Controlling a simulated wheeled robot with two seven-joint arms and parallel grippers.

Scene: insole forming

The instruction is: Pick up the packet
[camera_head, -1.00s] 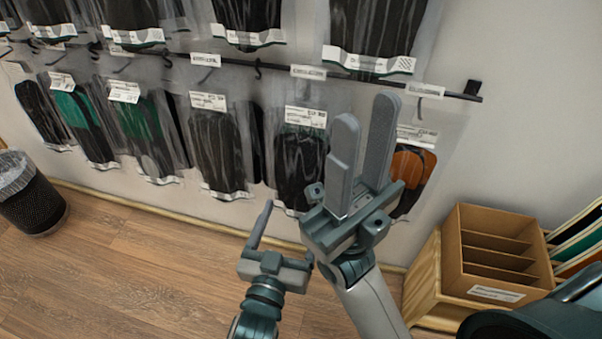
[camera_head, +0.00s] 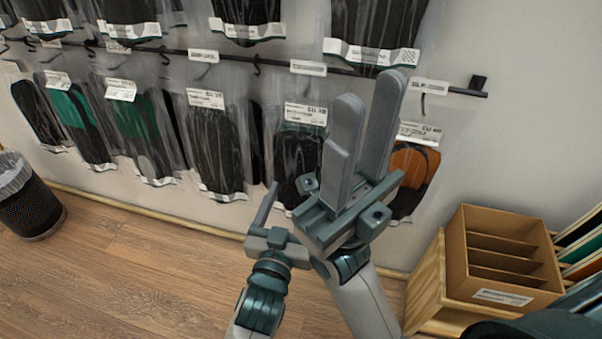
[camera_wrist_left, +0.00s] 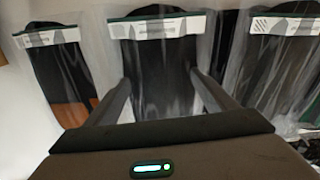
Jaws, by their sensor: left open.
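Clear packets of dark insoles hang in rows on the wall; the task does not say which one. In the left wrist view, a dark packet (camera_wrist_left: 160,65) with a white, green-edged strip sits between the fingers of my left gripper (camera_wrist_left: 162,90). These fingers are open on either side of it, and I cannot tell whether they touch it. In the head view, my left gripper (camera_head: 288,187) is low by the lower-row packet (camera_head: 297,160), partly hidden by my right gripper. My right gripper (camera_head: 370,88) is open and empty in front of the wall, covering part of the orange-and-dark packet (camera_head: 407,172).
Other packets (camera_head: 215,150) hang close on both sides, from a dark rail (camera_head: 280,63). A cardboard divider box (camera_head: 500,255) stands on a wooden stand (camera_head: 425,300) at right. A black mesh bin (camera_head: 32,207) is at left. The wooden floor (camera_head: 130,265) between is clear.

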